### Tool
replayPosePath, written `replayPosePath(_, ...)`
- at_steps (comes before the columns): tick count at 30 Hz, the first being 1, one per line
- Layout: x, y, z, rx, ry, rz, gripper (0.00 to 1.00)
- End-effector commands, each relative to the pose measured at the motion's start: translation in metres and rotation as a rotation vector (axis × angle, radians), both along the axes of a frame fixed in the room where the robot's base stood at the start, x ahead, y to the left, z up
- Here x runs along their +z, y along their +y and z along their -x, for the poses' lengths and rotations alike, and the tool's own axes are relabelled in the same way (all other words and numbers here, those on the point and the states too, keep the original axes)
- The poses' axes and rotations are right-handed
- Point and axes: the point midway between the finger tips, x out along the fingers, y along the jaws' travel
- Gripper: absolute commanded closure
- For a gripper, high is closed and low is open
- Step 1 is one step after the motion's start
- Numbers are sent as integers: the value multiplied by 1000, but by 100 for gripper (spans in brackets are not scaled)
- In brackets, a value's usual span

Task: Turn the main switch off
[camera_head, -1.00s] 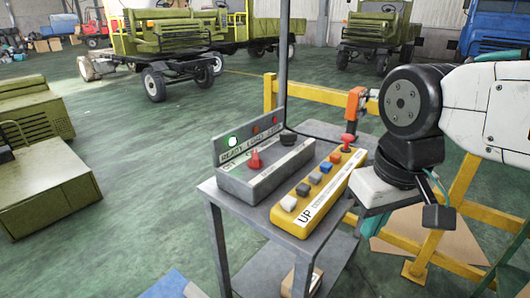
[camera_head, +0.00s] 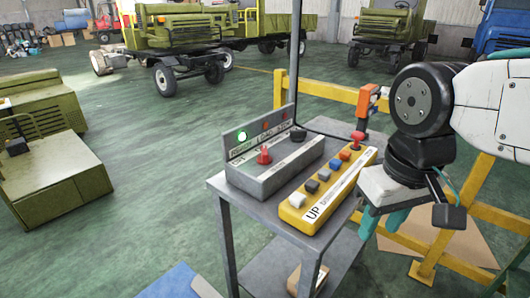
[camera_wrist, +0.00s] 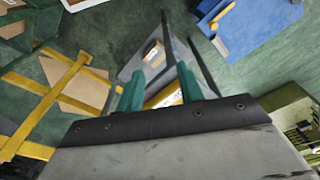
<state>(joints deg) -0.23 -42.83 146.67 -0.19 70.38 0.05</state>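A grey control box (camera_head: 275,167) stands on a small grey cart, with a red rotary knob (camera_head: 264,155) and a black knob (camera_head: 298,134) on its top. A green lamp (camera_head: 242,136) glows on its upright label panel; the small print is hard to read, so I cannot tell which knob is the main switch. My gripper (camera_head: 380,233) hangs to the right of the cart, apart from the box. Its two teal fingers are spread and empty. They also show apart in the wrist view (camera_wrist: 158,85), with the cart partly hidden behind them.
A yellow button box (camera_head: 325,192) marked UP, with several buttons and a red knob, lies beside the grey box on the cart (camera_head: 240,213). A thin post rises behind. A yellow railing (camera_head: 480,213) stands behind my arm. Open green floor lies left of the cart.

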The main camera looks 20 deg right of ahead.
Motion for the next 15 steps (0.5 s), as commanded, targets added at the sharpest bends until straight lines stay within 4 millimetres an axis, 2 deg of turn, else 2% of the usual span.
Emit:
replayPosePath(2,-7,2,-4,8,41,0,62)
replayPosePath(5,-8,5,-20,22,88,2,62)
replayPosePath(11,1,14,-81,39,155,4,62)
replayPosePath(15,5,24,-132,34,184,6,62)
